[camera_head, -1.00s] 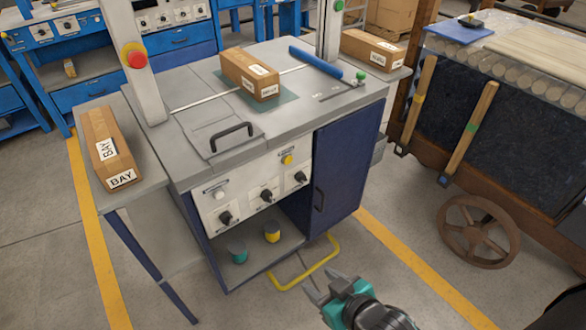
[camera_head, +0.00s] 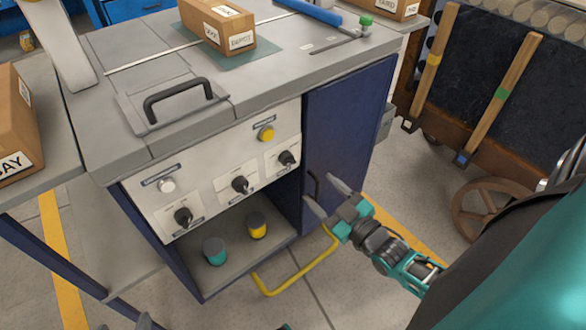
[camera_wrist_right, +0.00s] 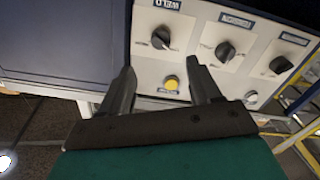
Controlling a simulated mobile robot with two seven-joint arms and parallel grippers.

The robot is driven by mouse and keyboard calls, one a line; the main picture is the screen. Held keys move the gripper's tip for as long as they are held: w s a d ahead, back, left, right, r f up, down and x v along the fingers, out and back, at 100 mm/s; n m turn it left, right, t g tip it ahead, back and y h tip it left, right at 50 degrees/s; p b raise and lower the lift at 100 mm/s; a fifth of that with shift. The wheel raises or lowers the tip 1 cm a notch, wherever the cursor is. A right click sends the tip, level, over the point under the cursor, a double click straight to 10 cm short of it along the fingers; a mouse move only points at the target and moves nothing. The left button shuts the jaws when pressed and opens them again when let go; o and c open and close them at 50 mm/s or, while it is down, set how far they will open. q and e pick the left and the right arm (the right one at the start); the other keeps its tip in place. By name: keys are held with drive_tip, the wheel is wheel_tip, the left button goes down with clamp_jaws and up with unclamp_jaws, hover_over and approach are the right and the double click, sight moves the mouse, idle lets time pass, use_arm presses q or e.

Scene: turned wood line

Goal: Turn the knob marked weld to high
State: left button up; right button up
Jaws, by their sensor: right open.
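The weld knob (camera_wrist_right: 160,38) is black, on a white plate labelled WELD beside the blue door in the right wrist view. In the head view it is the rightmost knob (camera_head: 287,158) on the front panel. Its pointer setting is too small to read. My right gripper (camera_head: 326,196) is open and empty in front of the blue door, below and to the right of the knob. In the right wrist view its fingers (camera_wrist_right: 162,72) stand apart, with the knob beyond them and not touching.
Two other black knobs (camera_head: 240,184) (camera_head: 183,216) share the panel. A yellow button (camera_head: 266,133) sits close to the weld knob. The blue door (camera_head: 345,135) is right of the panel. A yellow floor rail (camera_head: 300,275) and an open shelf (camera_head: 230,262) lie below.

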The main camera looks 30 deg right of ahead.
sight(292, 163)
use_arm(q)
drive_tip(key=b, duration=0.1)
drive_tip(key=d+f+b, duration=0.1)
drive_tip(key=shift+s+f+b, duration=0.1)
drive_tip(key=shift+f+b, duration=0.2)
drive_tip(key=shift+b, duration=0.05)
use_arm(e)
drive_tip(key=w, duration=1.1)
drive_tip(key=shift+a, duration=0.45)
drive_tip(key=shift+c, duration=0.2)
drive_tip(key=c, duration=1)
use_arm(q)
drive_tip(key=shift+a+r, duration=0.1)
drive_tip(key=shift+a, duration=0.1)
